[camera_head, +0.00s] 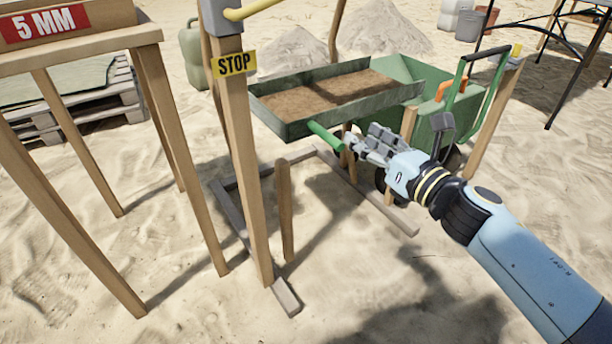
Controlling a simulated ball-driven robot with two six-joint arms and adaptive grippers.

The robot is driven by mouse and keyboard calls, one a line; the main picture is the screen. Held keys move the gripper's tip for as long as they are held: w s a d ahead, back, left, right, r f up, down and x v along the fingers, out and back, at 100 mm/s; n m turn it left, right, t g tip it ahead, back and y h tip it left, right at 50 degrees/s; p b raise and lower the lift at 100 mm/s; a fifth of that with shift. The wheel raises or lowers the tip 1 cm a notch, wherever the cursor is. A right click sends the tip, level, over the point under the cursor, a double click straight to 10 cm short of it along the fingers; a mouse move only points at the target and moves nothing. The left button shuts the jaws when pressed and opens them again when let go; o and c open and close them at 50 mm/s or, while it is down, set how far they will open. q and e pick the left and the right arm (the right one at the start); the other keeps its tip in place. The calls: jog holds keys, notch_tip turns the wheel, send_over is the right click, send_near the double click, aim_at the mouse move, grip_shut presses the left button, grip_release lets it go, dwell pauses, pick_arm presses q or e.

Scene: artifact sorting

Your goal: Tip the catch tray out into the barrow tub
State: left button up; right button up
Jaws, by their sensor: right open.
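The catch tray (382,102) is a long, shallow green box on a wooden frame, with brown soil lying in it. It looks roughly level. A green handle (325,137) sticks out from its near side. The green barrow tub (402,69) stands just behind and right of the tray, and the tray partly hides it. My right gripper (352,153) is open at the handle's right end, below the tray's near wall. I cannot tell whether its fingers touch the handle. My left gripper is out of view.
A wooden stand with a red 5 MM sign (44,23) is at the left. An orange object (451,88) shows by the barrow. Open sand lies in front.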

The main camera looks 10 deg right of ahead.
jog(key=b, duration=0.4)
send_near(325, 131)
jog(key=shift+s+d+f, duration=0.2)
jog(key=shift+s+f, duration=0.15)
jog(key=shift+f, duration=0.35)
jog(key=shift+w, duration=0.15)
jog(key=shift+w+a+r, duration=0.15)
jog(key=shift+w, duration=0.15)
jog(key=b+x, duration=0.1)
jog(key=x, duration=0.9)
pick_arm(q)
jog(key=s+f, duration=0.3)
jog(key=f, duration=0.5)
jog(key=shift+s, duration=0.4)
pick_arm(e)
grip_shut()
